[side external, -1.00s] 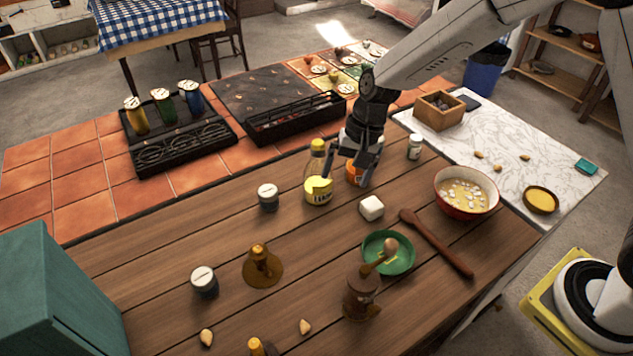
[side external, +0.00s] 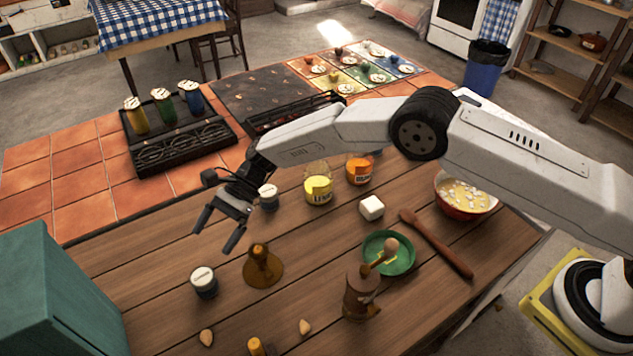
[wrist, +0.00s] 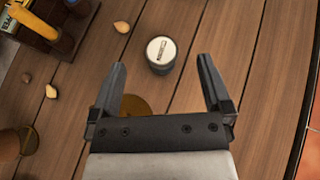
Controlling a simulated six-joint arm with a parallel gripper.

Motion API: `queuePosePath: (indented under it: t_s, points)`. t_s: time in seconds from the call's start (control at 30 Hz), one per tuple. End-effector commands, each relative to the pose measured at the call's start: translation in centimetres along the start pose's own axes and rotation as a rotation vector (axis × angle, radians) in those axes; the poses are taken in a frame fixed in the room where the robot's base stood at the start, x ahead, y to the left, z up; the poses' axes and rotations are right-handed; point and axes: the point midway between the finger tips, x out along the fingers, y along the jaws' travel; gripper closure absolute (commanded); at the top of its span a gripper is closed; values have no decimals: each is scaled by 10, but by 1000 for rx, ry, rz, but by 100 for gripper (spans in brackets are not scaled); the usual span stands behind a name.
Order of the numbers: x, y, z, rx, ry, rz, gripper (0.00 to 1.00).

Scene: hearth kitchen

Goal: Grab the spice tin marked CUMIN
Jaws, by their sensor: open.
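Two dark spice tins with white lids stand upright on the wooden counter in the side view. One tin (side external: 204,282) is at the front left; the other tin (side external: 268,197) is farther back, partly behind my gripper. Their lid writing is too small to read there, so I cannot tell which is CUMIN. My gripper (side external: 213,241) is open and empty above the counter, its fingers pointing down toward the front-left tin. In the wrist view one tin (wrist: 161,52) shows upright beyond and between the open fingertips (wrist: 162,66), apart from them. Its lid label is not legible.
A brass bell-like object (side external: 262,265) stands just right of the front-left tin. A teal box (side external: 60,300) is at the left.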

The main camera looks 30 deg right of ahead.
Motion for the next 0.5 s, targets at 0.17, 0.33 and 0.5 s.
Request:
queuePosePath:
  t_s: [0.17, 0.33, 0.5]
  points:
    - [26, -2, 6, 51, -96, 20, 0]
    - [33, -2, 9, 69, -129, 27, 0]
    - [34, -2, 9, 69, -131, 27, 0]
